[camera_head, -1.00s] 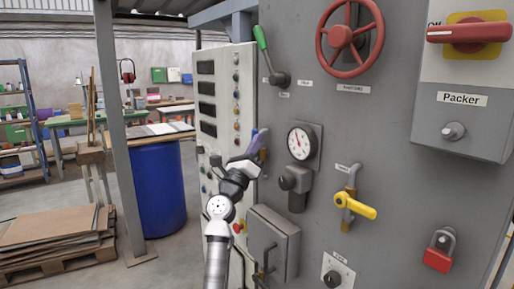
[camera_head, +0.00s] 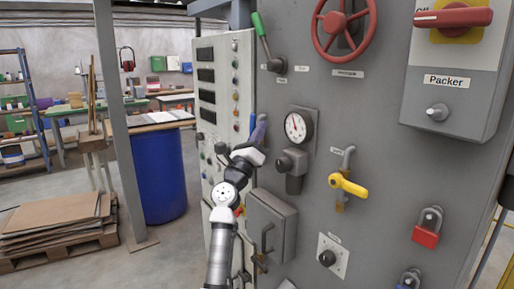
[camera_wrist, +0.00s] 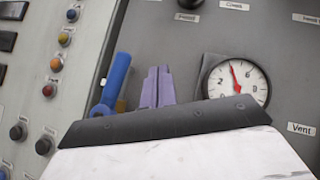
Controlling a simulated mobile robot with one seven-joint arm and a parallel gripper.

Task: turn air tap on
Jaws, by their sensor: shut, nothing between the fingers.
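A tap with a yellow lever (camera_head: 347,185) sits on a short vertical pipe on the grey panel; its lever points right and slightly down. A blue handle (camera_wrist: 113,82) with a brass-coloured part stands just left of my fingers in the wrist view; in the head view a sliver of it (camera_head: 252,124) shows beside the fingertips. The labels are too small to tell which is the air tap. My gripper (camera_wrist: 156,86) has purple fingers, shut and empty, beside the blue handle; contact cannot be told. It also shows in the head view (camera_head: 261,129), left of the gauge.
A round gauge (camera_head: 297,126) is right of my gripper. A red handwheel (camera_head: 342,28), a green-tipped lever (camera_head: 259,25), a grey box (camera_head: 271,226), a red padlock (camera_head: 427,232) and the Packer switch box (camera_head: 455,100) project from the panel. A blue drum (camera_head: 160,175) stands at left.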

